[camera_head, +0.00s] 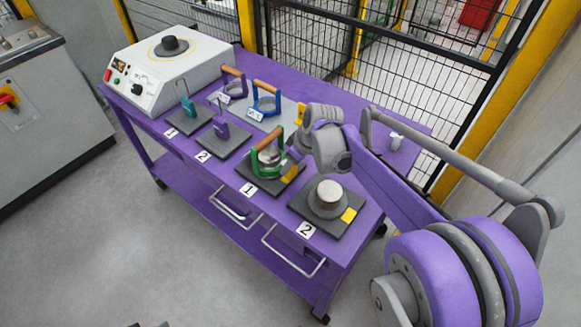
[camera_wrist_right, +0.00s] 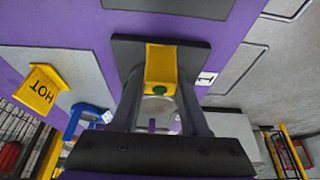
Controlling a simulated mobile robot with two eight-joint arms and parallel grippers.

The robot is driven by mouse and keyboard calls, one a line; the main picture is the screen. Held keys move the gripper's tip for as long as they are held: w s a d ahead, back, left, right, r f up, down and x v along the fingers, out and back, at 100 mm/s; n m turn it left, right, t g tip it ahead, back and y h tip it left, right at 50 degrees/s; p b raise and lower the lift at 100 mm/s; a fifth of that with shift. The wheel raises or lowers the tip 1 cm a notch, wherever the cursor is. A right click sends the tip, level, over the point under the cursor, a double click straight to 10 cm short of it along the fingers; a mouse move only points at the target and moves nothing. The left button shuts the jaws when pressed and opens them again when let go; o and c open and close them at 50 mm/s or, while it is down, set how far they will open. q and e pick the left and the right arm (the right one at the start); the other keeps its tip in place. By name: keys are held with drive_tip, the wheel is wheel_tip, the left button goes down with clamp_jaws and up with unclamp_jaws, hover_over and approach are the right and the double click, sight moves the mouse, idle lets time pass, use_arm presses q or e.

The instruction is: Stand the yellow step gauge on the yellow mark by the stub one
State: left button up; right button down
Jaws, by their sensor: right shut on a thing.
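The yellow step gauge (camera_wrist_right: 161,62) is between the fingers of my right gripper (camera_wrist_right: 160,125), which is shut on it. In the head view yellow (camera_head: 289,172) shows on plate one (camera_head: 262,180), beside the stub one (camera_head: 271,157); I cannot tell gauge from mark there. In the wrist view the gauge is just over the dark plate; I cannot tell whether it touches. The green ring tool (camera_head: 256,160) with an orange handle is around the stub one. My right gripper (camera_head: 296,152) is right of it.
Plate two (camera_head: 300,208) carries a bare stub (camera_head: 328,198) and a yellow mark (camera_head: 349,215). Small plates with hooked tools are at left.

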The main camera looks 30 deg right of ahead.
drive_tip(key=shift+f, duration=0.65)
drive_tip(key=shift+c, duration=2)
unclamp_jaws()
drive_tip(key=shift+f, duration=0.15)
drive_tip(key=shift+r, duration=0.2)
drive_tip(key=p+v, duration=0.1)
drive_tip(key=v, duration=1.1)
drive_tip(key=s+a+f+m+h, duration=0.1)
drive_tip(key=s+a+f+m, duration=0.1)
drive_tip(key=s+a+f, duration=0.4)
drive_tip(key=s+a+f+m+t, duration=0.1)
drive_tip(key=s+a+f, duration=0.5)
drive_tip(key=s, duration=0.6)
drive_tip(key=shift+s+m+h, duration=0.3)
drive_tip(key=shift+m+h, duration=0.1)
drive_tip(key=shift+m, duration=0.3)
